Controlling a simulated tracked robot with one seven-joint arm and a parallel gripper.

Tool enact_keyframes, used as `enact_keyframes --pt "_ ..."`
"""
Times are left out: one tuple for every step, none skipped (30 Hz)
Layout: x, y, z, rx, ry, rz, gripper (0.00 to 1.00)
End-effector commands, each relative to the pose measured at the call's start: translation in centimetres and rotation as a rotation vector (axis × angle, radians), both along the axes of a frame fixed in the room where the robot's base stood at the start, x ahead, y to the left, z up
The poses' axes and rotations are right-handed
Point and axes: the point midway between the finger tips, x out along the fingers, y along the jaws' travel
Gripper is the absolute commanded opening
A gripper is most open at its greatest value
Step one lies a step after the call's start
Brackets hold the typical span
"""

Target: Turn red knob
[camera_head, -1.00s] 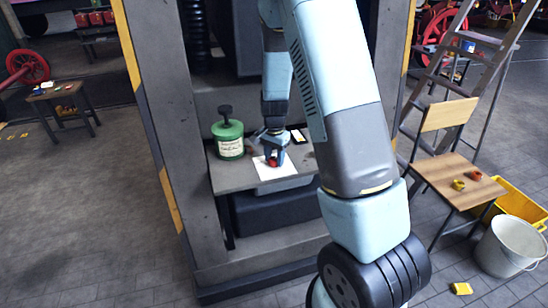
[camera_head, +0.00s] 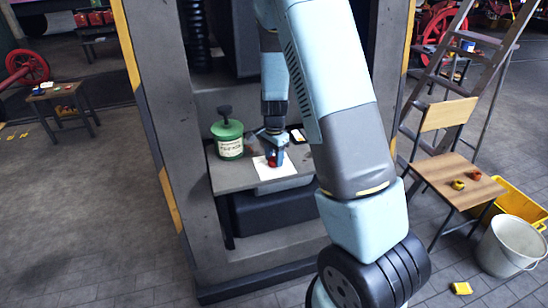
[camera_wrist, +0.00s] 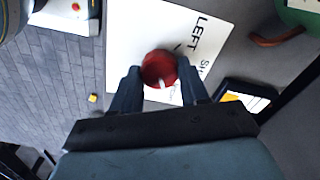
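The red knob (camera_wrist: 159,67) sits over a white sheet with printed words, "LEFT" among them, and has a small white mark on its rim. My gripper (camera_wrist: 159,72) has one dark finger on each side of the knob, and both appear to touch it. In the head view my gripper (camera_head: 272,158) points down at the shelf, with the knob (camera_head: 272,163) partly hidden between its fingers. The white sheet (camera_head: 263,173) lies flat on the grey shelf.
A green canister (camera_head: 228,140) with a black top stands on the shelf left of my gripper. Upright posts flank the shelf. A chair (camera_head: 458,178), ladder and bucket (camera_head: 508,244) stand at right.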

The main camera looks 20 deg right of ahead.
Motion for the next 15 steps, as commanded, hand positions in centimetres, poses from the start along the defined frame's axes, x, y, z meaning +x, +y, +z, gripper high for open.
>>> enact_keyframes --pt "0.10 0.12 0.05 0.001 -0.003 0.001 0.49" --pt "0.09 0.11 0.05 0.001 -0.003 0.001 0.51" --pt "0.08 0.11 0.04 0.001 -0.002 0.001 0.55" --pt "0.08 0.09 0.04 0.001 -0.002 0.001 0.58" --pt "0.07 0.09 0.04 0.001 -0.002 0.001 0.61" --pt "0.06 0.07 0.03 0.001 -0.002 0.001 0.65" --pt "0.05 0.06 0.03 0.000 -0.001 0.001 0.68" --pt "0.05 0.06 0.02 0.000 -0.001 0.001 0.69" --pt "0.05 0.04 0.02 0.000 -0.001 0.001 0.69" --pt "0.04 0.04 0.02 0.000 -0.001 0.001 0.69" --pt "0.04 0.04 0.02 0.000 -0.001 0.001 0.69" --pt "0.03 0.03 0.01 0.000 -0.001 0.001 0.69" --pt "0.02 0.02 0.01 0.000 -0.001 0.001 0.69" --pt "0.02 0.02 0.03 0.000 -0.001 0.001 0.69" --pt "0.03 0.01 0.09 0.000 -0.001 0.001 0.69"
